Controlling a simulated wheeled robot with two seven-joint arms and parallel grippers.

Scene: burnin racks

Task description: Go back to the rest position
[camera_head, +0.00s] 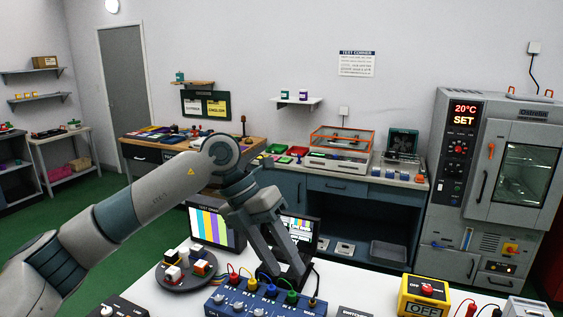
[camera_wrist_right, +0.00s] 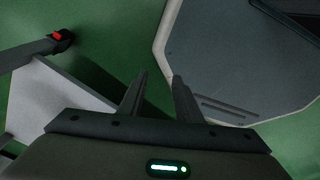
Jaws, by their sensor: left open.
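My right gripper (camera_wrist_right: 160,76) shows only in the right wrist view. Its two fingers are apart with nothing between them, above green floor (camera_wrist_right: 110,40).
A blue switch box (camera_head: 265,303) with coloured plugs, a round tray (camera_head: 185,285) with small blocks and a yellow OFF box (camera_head: 424,297) are on the white table. Monitors (camera_head: 215,226) stand behind. A grey oven (camera_head: 490,190) is at the right.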

